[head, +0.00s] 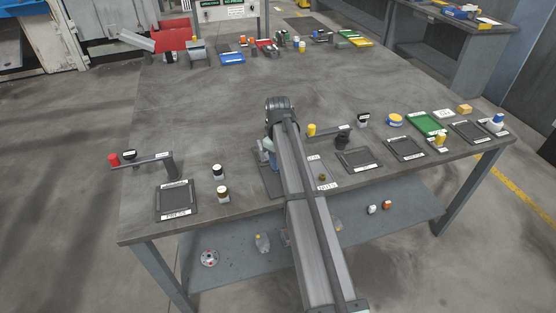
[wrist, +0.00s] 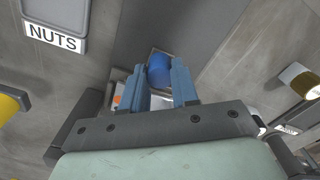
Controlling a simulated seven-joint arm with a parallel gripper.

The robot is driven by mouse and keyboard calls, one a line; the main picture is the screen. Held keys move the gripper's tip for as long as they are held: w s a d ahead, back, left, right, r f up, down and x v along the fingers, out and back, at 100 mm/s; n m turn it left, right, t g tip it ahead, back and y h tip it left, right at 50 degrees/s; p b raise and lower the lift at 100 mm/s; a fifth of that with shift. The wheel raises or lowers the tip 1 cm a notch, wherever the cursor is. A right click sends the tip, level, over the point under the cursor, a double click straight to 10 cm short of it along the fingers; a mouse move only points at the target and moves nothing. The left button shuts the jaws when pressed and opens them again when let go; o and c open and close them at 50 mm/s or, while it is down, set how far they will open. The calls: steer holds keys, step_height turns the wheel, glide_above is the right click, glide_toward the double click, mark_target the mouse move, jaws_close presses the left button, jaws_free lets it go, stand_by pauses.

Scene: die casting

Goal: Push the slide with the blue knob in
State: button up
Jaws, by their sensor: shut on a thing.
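The round blue knob (wrist: 159,70) shows in the wrist view between the tips of the two blue fingers of my gripper (wrist: 159,86), which is shut on it. A pale metal piece shows just below the knob between the fingers; most of the slide is hidden by the fingers and gripper body. A dark grey strip (wrist: 150,25) lies beyond the knob. In the head view my gripper (head: 267,152) is low at the near middle of the table, partly behind my arm. The knob is hidden there; a dark base plate (head: 269,181) shows beside my arm.
A tray labelled NUTS (wrist: 56,28) is close by; it also shows in the head view (head: 319,172). A red-tipped lever (head: 145,161) and a PRESS pad (head: 176,200) are at left. A yellow-tipped lever (head: 330,130) is at right. The table's middle (head: 205,110) is clear.

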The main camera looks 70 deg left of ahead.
jaws_close()
steer(key=shift+a, duration=2)
steer(key=o, duration=0.7)
jaws_free()
steer(key=shift+o, duration=0.2)
steer(key=shift+r, duration=0.15)
step_height(320, 180, up, 14)
steer(key=shift+f, duration=0.2)
